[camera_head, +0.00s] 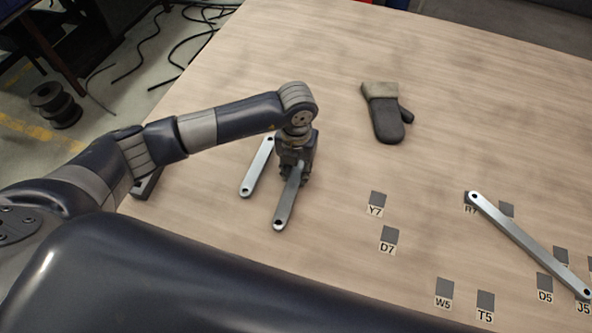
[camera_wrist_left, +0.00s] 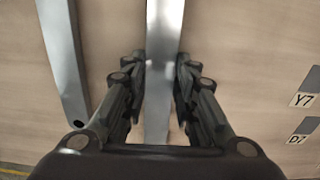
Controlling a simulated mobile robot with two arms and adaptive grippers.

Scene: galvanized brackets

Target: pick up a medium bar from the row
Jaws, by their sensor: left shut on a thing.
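A grey metal bar (camera_head: 285,208) with a hole near its end points toward the front of the table. My left gripper (camera_head: 295,172) is above it with its fingers shut on its sides. In the left wrist view the same bar (camera_wrist_left: 163,50) runs between the two fingers (camera_wrist_left: 159,95). I cannot tell whether it touches the table or is slightly raised. A second bar (camera_head: 256,170) lies just to its left, roughly parallel and apart from it; it also shows in the left wrist view (camera_wrist_left: 62,50). My right gripper is not in view.
A longer bar (camera_head: 525,242) lies diagonally at the right, across dark labelled squares. More squares, such as Y7 (camera_head: 377,199) and D7 (camera_head: 389,235), mark the table (camera_head: 330,240). A grey mitt (camera_head: 388,122) lies toward the back. A dark block (camera_head: 150,184) is partly behind my left arm.

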